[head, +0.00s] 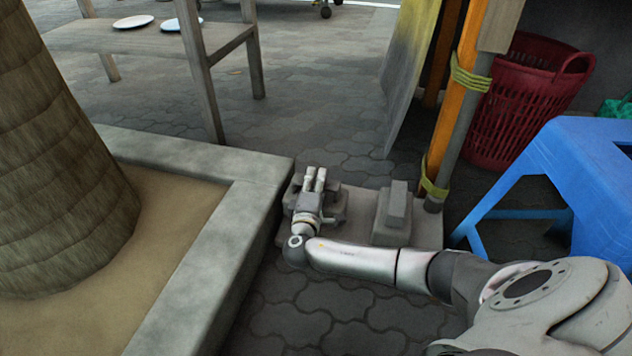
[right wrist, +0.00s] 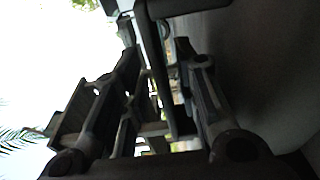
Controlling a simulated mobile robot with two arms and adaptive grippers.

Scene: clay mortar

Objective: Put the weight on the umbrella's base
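A grey slab-like base (head: 362,234) lies on the paving at the foot of the orange post (head: 455,85). A grey block-shaped weight (head: 391,222) with a raised upper block stands on its right part. A second darker grey block (head: 334,208) shows at the slab's left part, partly hidden by my right gripper (head: 315,176). The gripper's two fingers point away, close together in the head view. In the right wrist view the dark fingers (right wrist: 157,40) stand apart, with dark shapes between them; whether they hold anything is unclear. My left gripper is not in view.
A concrete planter edge (head: 232,225) borders the slab's left side. A blue stool (head: 585,165) stands at the right, with a red basket (head: 520,105) behind it. A wooden table (head: 90,38) with plates stands back left. Open paving lies behind the slab.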

